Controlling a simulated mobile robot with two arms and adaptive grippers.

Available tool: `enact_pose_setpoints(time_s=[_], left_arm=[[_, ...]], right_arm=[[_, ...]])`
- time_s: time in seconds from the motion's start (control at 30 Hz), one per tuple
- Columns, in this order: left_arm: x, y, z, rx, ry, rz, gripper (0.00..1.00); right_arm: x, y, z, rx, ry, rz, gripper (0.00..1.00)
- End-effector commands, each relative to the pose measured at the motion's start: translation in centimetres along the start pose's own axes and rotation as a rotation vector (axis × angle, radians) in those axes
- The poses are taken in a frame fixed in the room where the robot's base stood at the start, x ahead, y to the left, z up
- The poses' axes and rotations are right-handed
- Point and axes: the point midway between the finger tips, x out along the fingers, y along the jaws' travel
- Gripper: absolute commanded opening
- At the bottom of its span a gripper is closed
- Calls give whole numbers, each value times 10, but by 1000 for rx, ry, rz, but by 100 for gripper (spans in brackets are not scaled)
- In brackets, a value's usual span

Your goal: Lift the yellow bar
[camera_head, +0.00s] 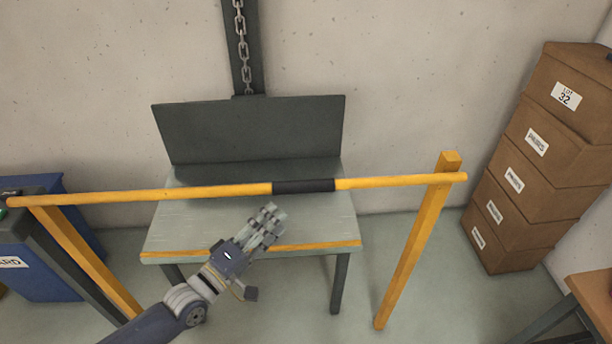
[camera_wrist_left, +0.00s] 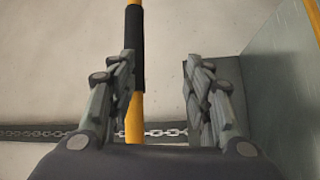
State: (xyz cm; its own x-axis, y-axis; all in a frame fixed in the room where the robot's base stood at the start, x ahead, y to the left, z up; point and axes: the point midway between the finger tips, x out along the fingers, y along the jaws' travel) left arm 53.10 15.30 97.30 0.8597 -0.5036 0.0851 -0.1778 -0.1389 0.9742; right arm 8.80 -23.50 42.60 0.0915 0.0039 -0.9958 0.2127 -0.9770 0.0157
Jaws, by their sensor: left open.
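The yellow bar (camera_head: 110,196) runs level across the head view, with a black grip sleeve (camera_head: 304,186) near its middle. It spans two yellow posts, the left (camera_head: 85,262) and the right (camera_head: 418,240). My left gripper (camera_head: 271,216) is open and empty, just below the bar and slightly left of the sleeve in the picture. In the left wrist view, the bar (camera_wrist_left: 135,112) runs upright behind the left finger's edge, and the open gripper (camera_wrist_left: 160,60) shows bare wall between its fingers. I cannot tell the exact gap to the bar. My right gripper is out of view.
Behind the bar stands a grey-topped table (camera_head: 190,222) with a dark back panel (camera_head: 250,130). A chain (camera_head: 240,40) hangs on a dark column above. Stacked brown boxes (camera_head: 545,145) stand right; a blue bin (camera_head: 45,275) stands left. A wooden table (camera_head: 598,295) is lower right.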

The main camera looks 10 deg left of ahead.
Motion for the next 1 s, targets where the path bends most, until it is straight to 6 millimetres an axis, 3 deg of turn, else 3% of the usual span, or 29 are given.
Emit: enact_pose_setpoints(time_s=[0.03,0.17,0.37,0.7,1.0], left_arm=[[1,17,2,-31,-12,25,46],[4,35,4,-76,-22,59,46],[25,39,5,-79,-21,62,46],[84,42,6,-75,-22,61,46],[109,41,7,-76,-22,58,46]], right_arm=[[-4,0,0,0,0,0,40],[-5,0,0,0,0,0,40],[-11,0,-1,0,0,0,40],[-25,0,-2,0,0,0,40],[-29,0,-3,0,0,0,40]])
